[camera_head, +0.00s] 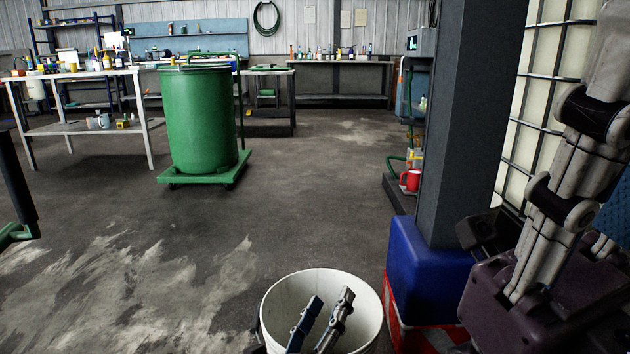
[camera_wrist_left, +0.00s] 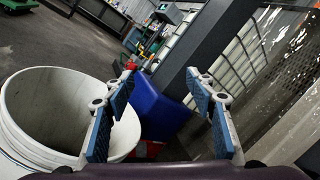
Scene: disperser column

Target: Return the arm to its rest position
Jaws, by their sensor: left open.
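The bucket (camera_wrist_left: 38,105) shows there behind the left finger. I cannot tell whether a finger touches its rim. At the right edge of the head view stands my right gripper (camera_head: 600,120), with a dark purple body and a grey finger; its tips are not clear.
A blue block (camera_head: 428,265) stands at the foot of a grey column (camera_head: 473,120), right of the bucket. A caged white tank (camera_head: 545,95) is behind it. A green drum (camera_head: 203,120) stands on a wheeled base. A red mug (camera_head: 411,180) is left of the column. The middle floor is clear.

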